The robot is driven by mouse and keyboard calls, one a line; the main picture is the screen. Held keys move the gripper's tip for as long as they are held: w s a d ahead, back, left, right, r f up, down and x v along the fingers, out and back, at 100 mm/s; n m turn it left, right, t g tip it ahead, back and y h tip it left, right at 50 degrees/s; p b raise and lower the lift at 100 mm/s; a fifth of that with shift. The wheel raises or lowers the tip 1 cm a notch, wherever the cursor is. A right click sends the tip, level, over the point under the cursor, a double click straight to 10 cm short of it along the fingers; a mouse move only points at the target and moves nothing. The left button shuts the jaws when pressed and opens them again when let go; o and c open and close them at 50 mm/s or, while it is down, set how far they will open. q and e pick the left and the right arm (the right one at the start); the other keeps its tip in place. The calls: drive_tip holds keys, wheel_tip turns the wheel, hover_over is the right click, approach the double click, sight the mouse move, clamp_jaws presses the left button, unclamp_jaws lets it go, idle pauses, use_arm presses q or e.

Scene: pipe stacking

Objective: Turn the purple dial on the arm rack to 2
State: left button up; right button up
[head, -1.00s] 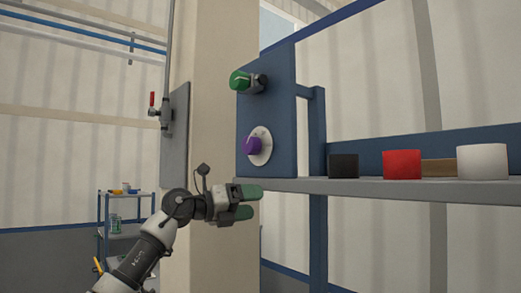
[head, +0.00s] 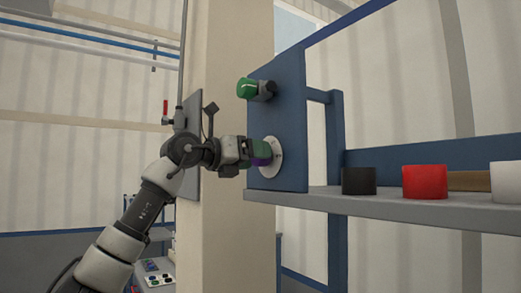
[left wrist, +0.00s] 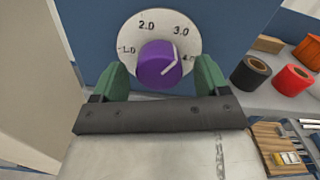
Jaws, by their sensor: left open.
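The purple dial (left wrist: 158,63) sits on a round white plate (left wrist: 188,26) marked 1.0 to 4.0. A white line on the dial runs toward the upper right, its upper end near the 3.0 mark. In the head view the dial (head: 262,160) is mostly hidden behind my left gripper (head: 258,150). In the left wrist view my left gripper (left wrist: 162,78) is open, with one green fingertip on each side of the dial and small gaps visible. My right gripper is not in view.
A green knob (head: 249,88) sits above the dial on the blue rack panel (head: 290,110). A grey shelf (head: 400,210) holds black (head: 358,181), red (head: 425,182) and white (head: 507,175) cylinders right of the panel. A beige pillar (head: 225,235) stands left of the panel.

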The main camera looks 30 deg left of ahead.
use_arm(q)
drive_tip(key=shift+x, duration=0.9)
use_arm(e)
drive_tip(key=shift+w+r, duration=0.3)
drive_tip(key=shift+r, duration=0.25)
use_arm(q)
drive_tip(key=c, duration=0.9)
drive_tip(key=shift+n, duration=0.3)
drive_tip(key=n, duration=1.1)
drive_tip(key=shift+a, duration=0.1)
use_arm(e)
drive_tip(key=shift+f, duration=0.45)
use_arm(q)
drive_tip(key=shift+n, duration=0.3)
